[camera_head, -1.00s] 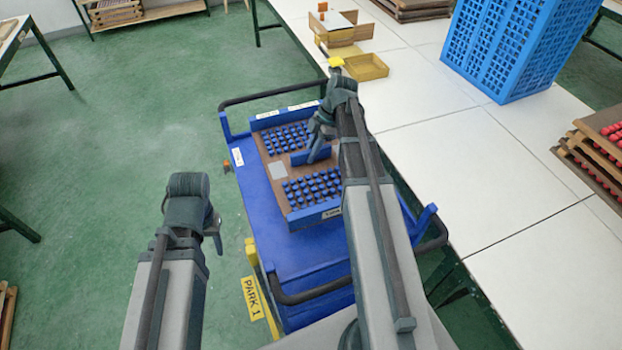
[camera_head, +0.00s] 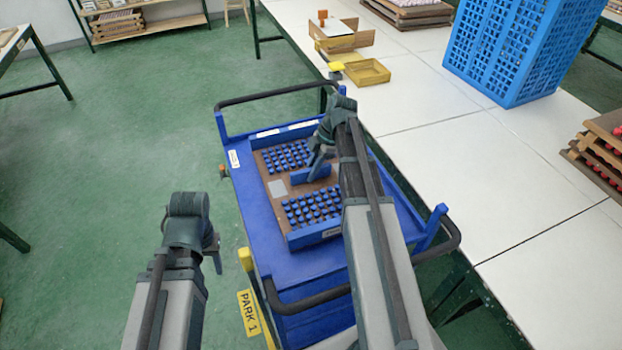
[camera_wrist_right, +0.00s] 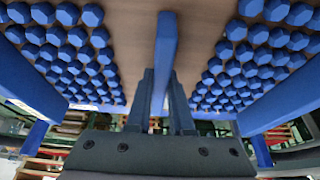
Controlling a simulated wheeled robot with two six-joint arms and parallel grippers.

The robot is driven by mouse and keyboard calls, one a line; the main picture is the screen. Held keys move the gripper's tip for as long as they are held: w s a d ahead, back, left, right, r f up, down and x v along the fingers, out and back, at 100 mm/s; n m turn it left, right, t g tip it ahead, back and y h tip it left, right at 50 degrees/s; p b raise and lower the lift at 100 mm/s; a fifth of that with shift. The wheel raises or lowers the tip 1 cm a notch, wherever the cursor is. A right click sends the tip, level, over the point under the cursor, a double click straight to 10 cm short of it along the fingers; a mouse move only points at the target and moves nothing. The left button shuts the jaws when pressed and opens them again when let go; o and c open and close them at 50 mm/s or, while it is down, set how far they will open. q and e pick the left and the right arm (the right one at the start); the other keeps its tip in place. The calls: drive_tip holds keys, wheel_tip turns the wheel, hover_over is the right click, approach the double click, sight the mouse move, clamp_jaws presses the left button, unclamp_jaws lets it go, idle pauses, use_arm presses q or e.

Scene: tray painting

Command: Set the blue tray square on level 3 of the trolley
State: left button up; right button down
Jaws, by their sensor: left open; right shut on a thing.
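The blue tray (camera_head: 277,188) has a brown base, blue end walls, rows of blue pieces and a blue upright handle in the middle. It is over the top deck of the blue trolley (camera_head: 252,215), roughly in line with its sides. I cannot tell whether it touches the deck. My right gripper (camera_head: 318,172) is shut on the tray's handle; the right wrist view shows the fingers (camera_wrist_right: 160,100) on either side of the handle (camera_wrist_right: 165,50). My right arm hides the tray's right side. My left gripper (camera_head: 215,250) is open and empty, left of the trolley.
A white table (camera_head: 440,130) runs along the right, with a blue crate (camera_head: 515,50), a yellow tray (camera_head: 367,72) and stacked brown trays (camera_head: 600,150).

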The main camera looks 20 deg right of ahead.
use_arm(q)
drive_tip(key=shift+f+b, duration=0.3)
drive_tip(key=shift+f, duration=0.4)
use_arm(e)
drive_tip(key=shift+f, duration=0.7)
drive_tip(key=shift+f, duration=0.15)
drive_tip(key=c, duration=0.8)
unclamp_jaws()
drive_tip(key=shift+r, duration=0.2)
drive_tip(key=p+v, duration=1)
drive_tip(key=v, duration=0.1)
drive_tip(key=shift+a, duration=0.15)
drive_tip(key=shift+d+r+p, duration=0.25)
drive_tip(key=shift+r+p, duration=0.25)
drive_tip(key=shift+p, duration=0.15)
use_arm(q)
wheel_tip(320, 180, up, 11)
